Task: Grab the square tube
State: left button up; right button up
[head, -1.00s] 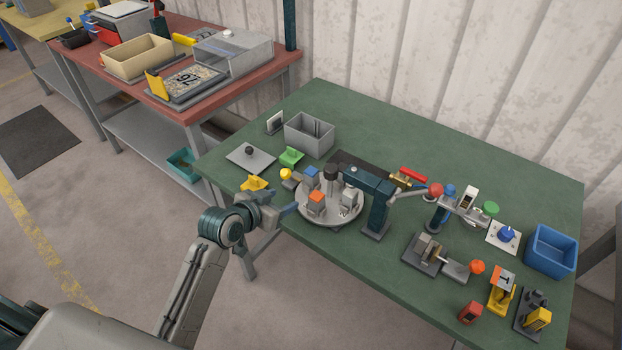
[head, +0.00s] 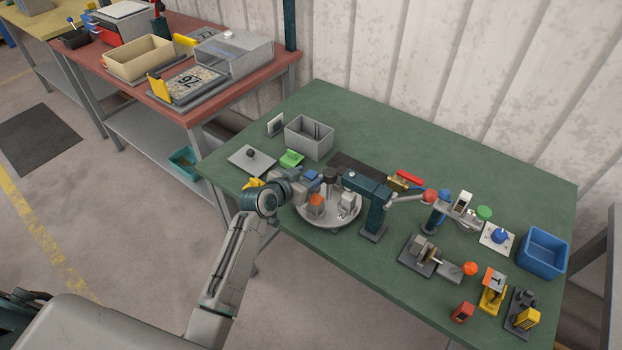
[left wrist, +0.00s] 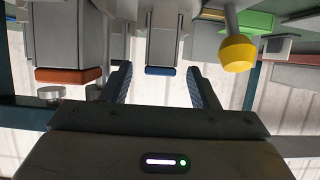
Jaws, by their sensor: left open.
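A round grey turntable (head: 330,214) on the green bench carries several square-sided grey pieces. One has an orange end (head: 316,201), one a blue end (head: 312,176), and a plain grey one (head: 348,202) stands at right. Which one is the square tube I cannot tell for sure. My left gripper (left wrist: 160,88) is open and empty at the turntable's left side. In the left wrist view the blue-ended piece (left wrist: 163,42) lies straight ahead, in line with the gap between the fingers. The orange-ended piece (left wrist: 68,45) is to the left. My right gripper is not in view.
A dark press arm (head: 366,184) on a post reaches over the turntable. A yellow knob (left wrist: 238,53) is close right of my left fingers. A grey bin (head: 309,138) and a green block (head: 291,158) stand behind. A blue bin (head: 542,254) and fixtures fill the right.

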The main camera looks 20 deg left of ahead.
pick_arm(q)
jog(key=shift+w+d+f, duration=0.2)
jog(key=shift+w+f, duration=0.05)
jog(key=shift+w, duration=0.2)
jog(key=c, duration=1.1)
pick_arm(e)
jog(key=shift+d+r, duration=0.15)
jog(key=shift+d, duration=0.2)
pick_arm(q)
jog(key=shift+r, duration=0.1)
